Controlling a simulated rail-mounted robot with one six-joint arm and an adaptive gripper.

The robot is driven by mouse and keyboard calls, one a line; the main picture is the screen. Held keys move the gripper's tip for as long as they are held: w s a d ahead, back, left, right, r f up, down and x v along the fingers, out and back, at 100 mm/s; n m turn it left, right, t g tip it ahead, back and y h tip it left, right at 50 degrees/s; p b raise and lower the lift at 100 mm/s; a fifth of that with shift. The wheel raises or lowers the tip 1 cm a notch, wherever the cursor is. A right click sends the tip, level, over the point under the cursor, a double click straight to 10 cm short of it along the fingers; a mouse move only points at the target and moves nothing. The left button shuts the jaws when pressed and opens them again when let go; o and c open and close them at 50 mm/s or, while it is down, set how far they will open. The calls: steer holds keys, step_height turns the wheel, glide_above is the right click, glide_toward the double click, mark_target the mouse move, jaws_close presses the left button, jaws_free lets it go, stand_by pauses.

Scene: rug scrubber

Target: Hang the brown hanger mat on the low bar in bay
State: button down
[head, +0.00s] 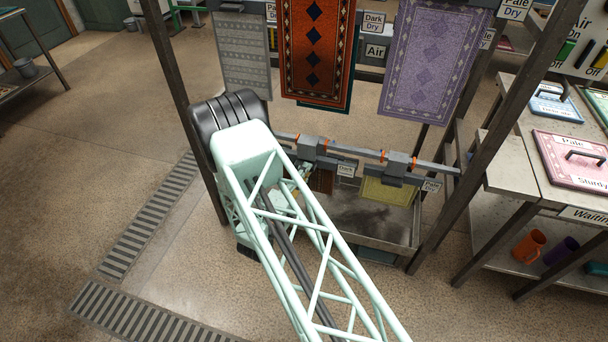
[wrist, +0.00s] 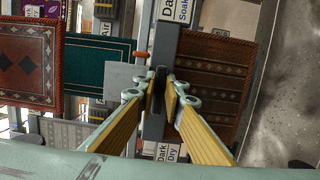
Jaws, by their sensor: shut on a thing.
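The brown hanger mat (wrist: 200,85) shows in the wrist view, hanging to the right of a grey hanger bar, with a patterned brown face. In the head view a small dark-brown part of it (head: 321,181) shows under the low bar, mostly hidden by my arm. The low bar (head: 431,166) crosses the bay between two dark posts. My gripper (wrist: 165,84) has its yellow-padded fingers closed on the dark hanger part at the mat's upper edge. I cannot tell whether the hanger rests on the bar.
A yellow mat (head: 388,190) hangs on the low bar to the right. A metal tray (head: 375,228) lies below. Red (head: 314,50), purple (head: 436,60) and grey (head: 243,55) rugs hang above. A bench (head: 517,150) with a pink mat (head: 573,155) stands at right.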

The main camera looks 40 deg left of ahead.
steer(key=shift+a+x, duration=0.2)
steer(key=shift+x, duration=1)
steer(key=shift+a+x, duration=0.2)
steer(key=shift+x, duration=1)
steer(key=shift+s+f, duration=0.1)
steer(key=shift+f, duration=1.4)
